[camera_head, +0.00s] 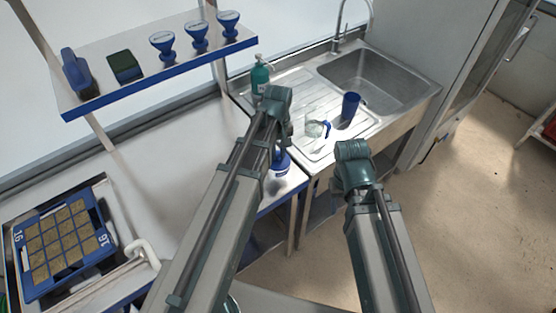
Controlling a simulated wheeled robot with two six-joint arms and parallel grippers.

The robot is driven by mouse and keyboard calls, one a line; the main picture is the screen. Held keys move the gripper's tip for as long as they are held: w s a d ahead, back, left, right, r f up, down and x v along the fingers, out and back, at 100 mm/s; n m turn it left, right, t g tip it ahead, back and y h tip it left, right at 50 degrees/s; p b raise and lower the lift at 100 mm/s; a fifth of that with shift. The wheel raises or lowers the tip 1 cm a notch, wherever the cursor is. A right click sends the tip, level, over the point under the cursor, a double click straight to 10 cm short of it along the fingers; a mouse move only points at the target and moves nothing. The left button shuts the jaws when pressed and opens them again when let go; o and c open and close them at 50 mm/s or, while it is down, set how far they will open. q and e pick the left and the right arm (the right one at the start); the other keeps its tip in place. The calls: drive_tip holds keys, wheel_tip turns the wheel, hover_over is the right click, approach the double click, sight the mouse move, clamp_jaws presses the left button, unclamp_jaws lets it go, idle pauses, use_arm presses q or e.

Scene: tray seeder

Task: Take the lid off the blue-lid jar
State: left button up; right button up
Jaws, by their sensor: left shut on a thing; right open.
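The blue lid (281,160) shows just below my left gripper (284,146), near the front edge of the worktop, partly hidden by my arm. My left gripper points down and is shut on it. Most of the jar body is hidden, so I cannot tell whether the lid still sits on the jar. My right gripper (352,150) is over the front of the sink unit, to the right of the jar and apart from it. It is open, with its fingertips mostly hidden behind the wrist.
A clear jug (314,128) with a blue handle and a blue cup (350,105) stand by the sink (380,75). A green pump bottle (260,76) is behind my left wrist. A blue seed tray (28,293) lies at left. A shelf (160,72) hangs above the worktop.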

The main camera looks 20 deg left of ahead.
use_arm(q)
clamp_jaws()
drive_tip(key=shift+r, duration=0.1)
